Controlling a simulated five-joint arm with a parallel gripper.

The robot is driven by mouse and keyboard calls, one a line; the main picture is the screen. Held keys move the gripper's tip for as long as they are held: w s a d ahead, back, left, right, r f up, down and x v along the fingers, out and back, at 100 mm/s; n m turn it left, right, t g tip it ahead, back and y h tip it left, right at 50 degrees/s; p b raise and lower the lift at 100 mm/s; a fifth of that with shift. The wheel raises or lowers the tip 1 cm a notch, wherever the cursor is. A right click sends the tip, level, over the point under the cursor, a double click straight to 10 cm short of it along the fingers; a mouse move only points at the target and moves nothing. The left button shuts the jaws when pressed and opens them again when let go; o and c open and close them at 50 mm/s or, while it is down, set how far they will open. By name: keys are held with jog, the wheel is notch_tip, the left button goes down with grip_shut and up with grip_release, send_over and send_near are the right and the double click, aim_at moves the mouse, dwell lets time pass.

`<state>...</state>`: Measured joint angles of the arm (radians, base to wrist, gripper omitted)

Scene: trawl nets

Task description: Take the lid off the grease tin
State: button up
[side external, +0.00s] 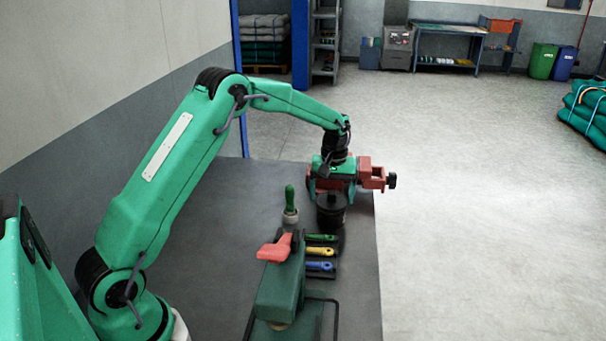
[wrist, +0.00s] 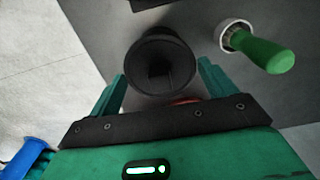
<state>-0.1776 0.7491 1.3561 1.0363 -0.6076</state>
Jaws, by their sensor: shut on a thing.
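The grease tin (side external: 331,218) is a dark, round tin standing near the right edge of the table, directly below my gripper (side external: 331,188). Its black lid (wrist: 160,60) shows in the wrist view as a round dark disc between my two green fingers (wrist: 161,76). My gripper points down and is shut on the lid. My fingers and the dark shading hide the grip and the seam, so I cannot tell whether the lid sits on the tin or is apart from it.
A red clamp (side external: 369,172) with a black knob is at the table edge behind my gripper. A green-handled tool (side external: 290,198) stands left of the tin. Tools with green, yellow (side external: 320,251) and blue handles and a green device with a red lever (side external: 275,248) are nearer. The table's left is clear.

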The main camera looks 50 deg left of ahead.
notch_tip(320, 180, up, 3)
jog(key=shift+f, duration=0.15)
jog(key=s+d+r, duration=0.4)
jog(key=d+r, duration=0.2)
jog(key=d, duration=0.5)
jog(key=shift+r, duration=0.35)
jog(key=s+a+f, duration=0.3)
jog(key=s+a, duration=0.3)
jog(key=s, duration=0.2)
jog(key=s+a+f, duration=0.3)
jog(key=s+a, duration=0.3)
jog(key=s, duration=0.3)
jog(key=shift+w+f, duration=0.1)
jog(key=shift+f, duration=2.9)
jog(key=shift+f, duration=1.85)
jog(key=shift+f, duration=0.15)
